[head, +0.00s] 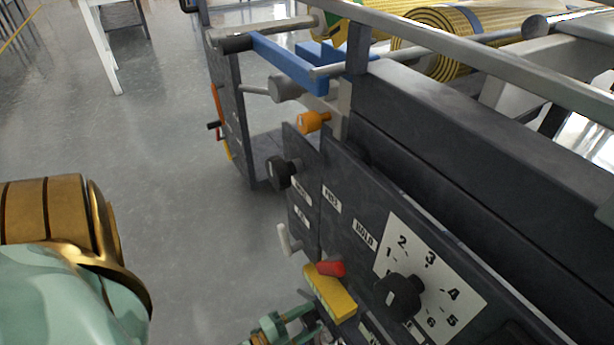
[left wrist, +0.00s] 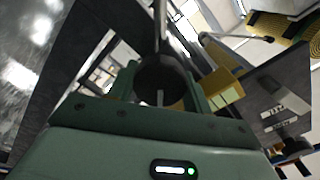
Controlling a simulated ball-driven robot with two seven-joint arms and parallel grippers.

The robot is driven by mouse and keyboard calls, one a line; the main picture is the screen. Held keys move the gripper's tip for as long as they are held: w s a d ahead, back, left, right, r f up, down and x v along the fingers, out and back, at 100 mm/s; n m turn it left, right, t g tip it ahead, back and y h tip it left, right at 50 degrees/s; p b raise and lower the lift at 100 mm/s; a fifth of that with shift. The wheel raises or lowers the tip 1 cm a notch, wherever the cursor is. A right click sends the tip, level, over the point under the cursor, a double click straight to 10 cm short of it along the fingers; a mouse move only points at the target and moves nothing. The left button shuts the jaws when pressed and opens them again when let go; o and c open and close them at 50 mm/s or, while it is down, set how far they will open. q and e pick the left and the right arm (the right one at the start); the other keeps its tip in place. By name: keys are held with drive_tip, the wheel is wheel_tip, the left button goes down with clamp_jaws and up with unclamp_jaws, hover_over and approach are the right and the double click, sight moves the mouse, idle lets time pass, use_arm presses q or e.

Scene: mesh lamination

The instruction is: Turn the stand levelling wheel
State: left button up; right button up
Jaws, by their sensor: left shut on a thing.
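My left gripper (head: 288,326) shows at the bottom edge of the head view, low beside the dark control panel (head: 340,215). In the left wrist view its two green fingers (left wrist: 158,92) are closed around a dark round wheel (left wrist: 160,72), one finger on each side. A thin metal rod (left wrist: 160,25) rises from behind the wheel. I take this to be the stand levelling wheel; no label on it can be read. The head view does not show it clearly. My right gripper is not in view.
Rolled yellow mesh (head: 440,38) lies at the back. The floor (head: 150,150) at left is open.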

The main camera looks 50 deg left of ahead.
use_arm(q)
drive_tip(key=shift+s+m, duration=0.1)
drive_tip(key=shift+m, duration=0.5)
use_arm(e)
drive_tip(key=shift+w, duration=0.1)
use_arm(q)
drive_tip(key=o, duration=1)
drive_tip(key=shift+c, duration=0.2)
drive_tip(key=s+a, duration=0.1)
drive_tip(key=s, duration=1.5)
drive_tip(key=shift+s, duration=0.15)
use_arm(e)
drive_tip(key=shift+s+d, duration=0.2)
use_arm(q)
drive_tip(key=shift+a, duration=0.1)
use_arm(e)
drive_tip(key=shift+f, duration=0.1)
